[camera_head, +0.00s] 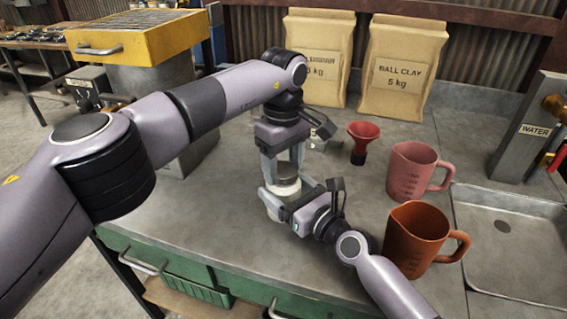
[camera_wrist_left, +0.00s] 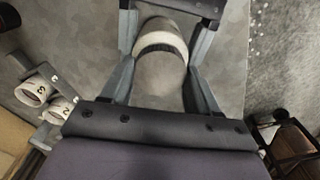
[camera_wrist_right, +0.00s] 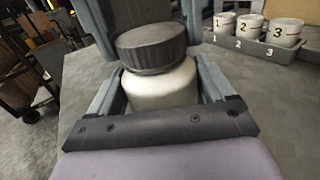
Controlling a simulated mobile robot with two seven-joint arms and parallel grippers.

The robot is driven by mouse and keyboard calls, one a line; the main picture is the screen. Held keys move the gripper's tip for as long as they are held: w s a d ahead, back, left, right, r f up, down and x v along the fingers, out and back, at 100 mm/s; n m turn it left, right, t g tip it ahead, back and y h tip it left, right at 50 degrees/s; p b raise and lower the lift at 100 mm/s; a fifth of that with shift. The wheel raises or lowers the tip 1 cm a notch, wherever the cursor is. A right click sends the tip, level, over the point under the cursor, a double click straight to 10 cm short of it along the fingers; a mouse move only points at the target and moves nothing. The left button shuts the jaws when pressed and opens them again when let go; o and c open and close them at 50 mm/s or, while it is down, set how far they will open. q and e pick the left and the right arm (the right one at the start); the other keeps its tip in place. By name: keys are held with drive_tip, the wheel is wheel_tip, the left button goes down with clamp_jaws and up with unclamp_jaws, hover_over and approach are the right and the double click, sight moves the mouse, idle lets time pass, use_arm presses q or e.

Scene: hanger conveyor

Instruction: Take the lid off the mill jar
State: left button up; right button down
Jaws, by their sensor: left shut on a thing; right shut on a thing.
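The mill jar (camera_head: 287,187) stands upright on the grey bench, with a pale body and a grey lid (camera_head: 285,169). In the right wrist view the dark ribbed lid (camera_wrist_right: 152,47) sits on top of the white jar body (camera_wrist_right: 162,86); no clear gap shows between them. My left gripper (camera_head: 284,172) comes from above and is shut on the lid, one finger on each side. My right gripper (camera_head: 288,197) comes from the front right and is shut around the jar body. The left wrist view looks down on the lid (camera_wrist_left: 160,76). The fingers partly hide the jar.
A red funnel (camera_head: 364,138), a pink jug (camera_head: 412,170) and a brown jug (camera_head: 420,240) stand right of the jar, the brown one close to my right arm. Clay bags (camera_head: 402,68) stand behind. A sink (camera_head: 515,240) is at right. Numbered cups (camera_wrist_right: 254,27) sit in a grey rack.

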use_arm(q)
drive_tip(key=n, duration=0.7)
drive_tip(key=shift+n, duration=0.4)
drive_tip(key=n, duration=1.3)
drive_tip(key=shift+n, duration=0.4)
drive_tip(key=n, duration=0.6)
drive_tip(key=shift+r, duration=0.1)
drive_tip(key=n, duration=0.4)
drive_tip(key=shift+n, duration=0.4)
drive_tip(key=n, duration=0.4)
drive_tip(key=shift+n, duration=0.3)
drive_tip(key=n, duration=0.4)
drive_tip(key=shift+n, duration=0.4)
drive_tip(key=n, duration=0.4)
drive_tip(key=shift+n, duration=0.4)
drive_tip(key=shift+r, duration=0.25)
